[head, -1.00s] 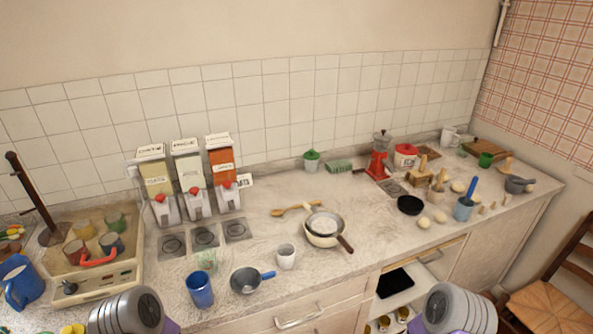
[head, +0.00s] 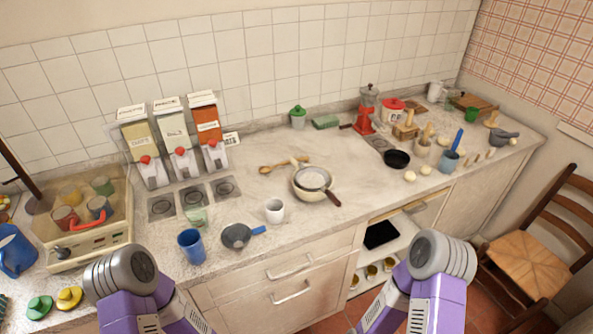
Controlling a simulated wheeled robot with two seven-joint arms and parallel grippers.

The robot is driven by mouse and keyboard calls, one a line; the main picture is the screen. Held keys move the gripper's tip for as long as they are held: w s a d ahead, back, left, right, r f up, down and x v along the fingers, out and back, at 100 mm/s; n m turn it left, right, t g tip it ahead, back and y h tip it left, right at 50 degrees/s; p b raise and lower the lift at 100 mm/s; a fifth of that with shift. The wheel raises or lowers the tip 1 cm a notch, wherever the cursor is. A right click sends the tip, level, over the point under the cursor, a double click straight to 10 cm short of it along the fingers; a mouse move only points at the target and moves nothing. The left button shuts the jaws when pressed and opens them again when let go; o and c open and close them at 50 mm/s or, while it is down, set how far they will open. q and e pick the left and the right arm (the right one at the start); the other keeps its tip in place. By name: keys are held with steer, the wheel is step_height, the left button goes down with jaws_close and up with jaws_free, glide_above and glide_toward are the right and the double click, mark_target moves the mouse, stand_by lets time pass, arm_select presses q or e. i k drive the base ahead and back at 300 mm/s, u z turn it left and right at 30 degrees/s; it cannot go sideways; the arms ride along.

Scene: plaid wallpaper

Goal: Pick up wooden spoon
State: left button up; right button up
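A wooden spoon (head: 283,164) lies on the counter in the head view, behind and a little left of a cream pan. Its bowl end points left and its handle runs to the right, close to the pan's rim. My two arms show at the bottom of the head view, left and right, in front of the counter edge. Only purple and grey arm links show. Neither gripper is in the picture, and nothing touches the spoon.
The cream pan (head: 327,192) stands just in front of the spoon. A white cup (head: 274,211), a blue cup (head: 191,246) and a small dark pan (head: 237,236) stand nearer the front edge. Cereal dispensers (head: 177,143) stand to the left. A drawer below right is open.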

mark_target(265, 169)
steer(key=u, duration=3.05)
steer(key=k, duration=1.8)
steer(key=z, duration=1.85)
steer(key=i, duration=0.5)
steer(key=u, duration=0.05)
